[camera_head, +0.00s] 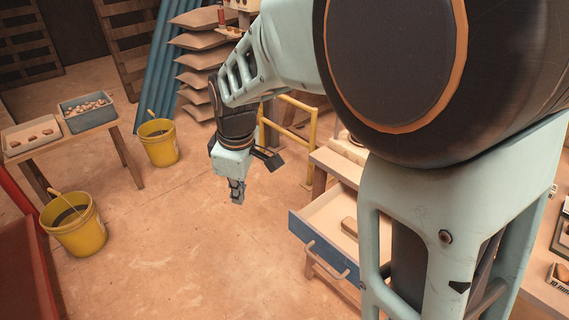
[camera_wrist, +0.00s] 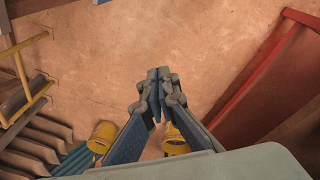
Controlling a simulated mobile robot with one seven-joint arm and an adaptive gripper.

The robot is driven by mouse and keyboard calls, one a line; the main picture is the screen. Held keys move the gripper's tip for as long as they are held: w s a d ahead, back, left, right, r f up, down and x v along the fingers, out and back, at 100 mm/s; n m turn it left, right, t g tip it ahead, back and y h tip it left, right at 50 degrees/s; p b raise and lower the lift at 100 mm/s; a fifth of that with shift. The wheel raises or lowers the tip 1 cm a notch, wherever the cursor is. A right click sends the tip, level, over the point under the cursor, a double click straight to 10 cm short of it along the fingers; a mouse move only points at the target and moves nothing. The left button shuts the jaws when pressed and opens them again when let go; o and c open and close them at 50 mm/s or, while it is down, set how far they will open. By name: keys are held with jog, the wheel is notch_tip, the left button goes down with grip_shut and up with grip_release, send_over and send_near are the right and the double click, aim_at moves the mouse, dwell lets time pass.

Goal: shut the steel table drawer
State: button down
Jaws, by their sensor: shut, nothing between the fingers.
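The steel table drawer (camera_head: 299,228) stands pulled out from under a table at the lower middle of the head view. It has a blue front, a pale inside and a light bar handle (camera_head: 328,260). A small brown block (camera_head: 349,227) lies in it. My gripper (camera_head: 237,197) is shut and empty, pointing down in the air to the left of the drawer and apart from it. In the wrist view the fingers (camera_wrist: 159,76) meet over bare floor. My arm hides part of the table and the drawer's right side. I cannot make out the drawer in the wrist view.
Yellow buckets (camera_head: 158,142) and a small table (camera_head: 73,142) with trays stand at the left. A yellow rail (camera_head: 291,125) stands behind the drawer. Stacked sacks (camera_head: 199,62) are at the back. The floor left of the drawer is clear.

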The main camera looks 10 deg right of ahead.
jog(key=s+d+f+n+g+h+b, duration=0.1)
jog(key=s+d+f+n+h+b, duration=0.15)
jog(key=s+f, duration=0.4)
jog(key=n+t+h+b, duration=0.4)
jog(key=n+h+b, duration=0.2)
jog(key=n, duration=0.3)
send_near(306, 237)
jog(key=shift+m+y, duration=0.25)
jog(key=shift+x, duration=2.85)
jog(key=shift+d+r, duration=0.1)
jog(key=shift+d, duration=0.25)
jog(key=w+d, duration=0.4)
jog(key=d, duration=0.1)
jog(key=w+d, duration=0.4)
jog(key=d, duration=0.2)
jog(key=w+d+p, duration=0.1)
jog(key=w+d, duration=0.3)
jog(key=d, duration=0.2)
jog(key=shift+w, duration=0.1)
jog(key=shift+w+d+r, duration=0.1)
jog(key=shift+w+d, duration=0.05)
jog(key=shift+d, duration=0.1)
